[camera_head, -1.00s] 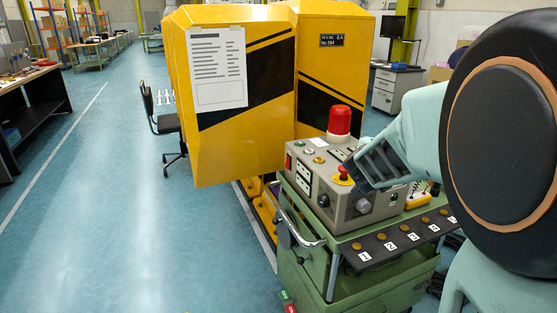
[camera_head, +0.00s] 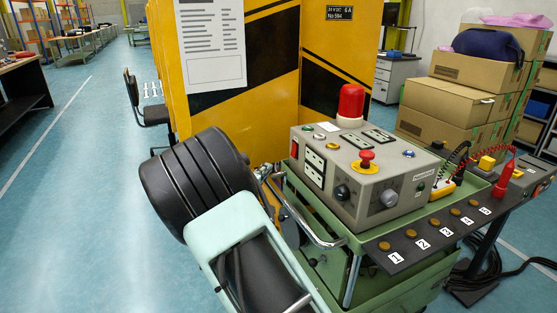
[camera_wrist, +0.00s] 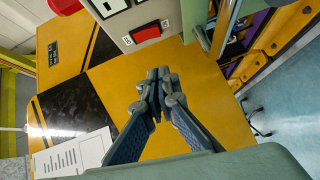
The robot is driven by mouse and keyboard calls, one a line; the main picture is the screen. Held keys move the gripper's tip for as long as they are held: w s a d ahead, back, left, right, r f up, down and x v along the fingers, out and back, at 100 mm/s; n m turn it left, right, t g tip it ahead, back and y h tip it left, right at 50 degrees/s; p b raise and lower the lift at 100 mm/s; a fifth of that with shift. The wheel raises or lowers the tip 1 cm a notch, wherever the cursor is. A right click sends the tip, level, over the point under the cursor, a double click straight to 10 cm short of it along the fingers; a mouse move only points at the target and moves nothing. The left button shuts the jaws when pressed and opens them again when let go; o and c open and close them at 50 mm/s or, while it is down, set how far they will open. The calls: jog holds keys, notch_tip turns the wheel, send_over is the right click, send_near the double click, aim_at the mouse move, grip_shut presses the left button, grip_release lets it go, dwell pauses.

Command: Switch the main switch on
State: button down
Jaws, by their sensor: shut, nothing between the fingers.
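The grey control box (camera_head: 375,175) sits on the green cart. A red switch (camera_head: 294,149), which looks like the main switch, is on its left-hand face at the upper corner. In the wrist view the same red switch (camera_wrist: 147,32) shows near the top, on the box's grey panel. Whether it is on or off I cannot tell. My gripper (camera_wrist: 158,73) is shut and empty. Its fingertips appear below the switch in the wrist view, apart from it as far as I can judge. My arm hides the gripper in the head view.
A red emergency button (camera_head: 367,160), knobs and a red lamp (camera_head: 350,102) are on the box. A metal handle (camera_head: 305,215) curves along the cart's left side. A yellow cabinet (camera_head: 270,75) stands close behind. Open floor (camera_head: 90,210) lies left.

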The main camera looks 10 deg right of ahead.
aim_at(294, 150)
jog(key=shift+a, duration=0.15)
jog(key=shift+f, duration=0.1)
jog(key=s+d+b+x, duration=0.1)
jog(key=b+x, duration=0.3)
jog(key=x, duration=0.8)
jog(key=shift+w+d, duration=0.25)
jog(key=shift+d, duration=0.7)
jog(key=shift+f, duration=0.1)
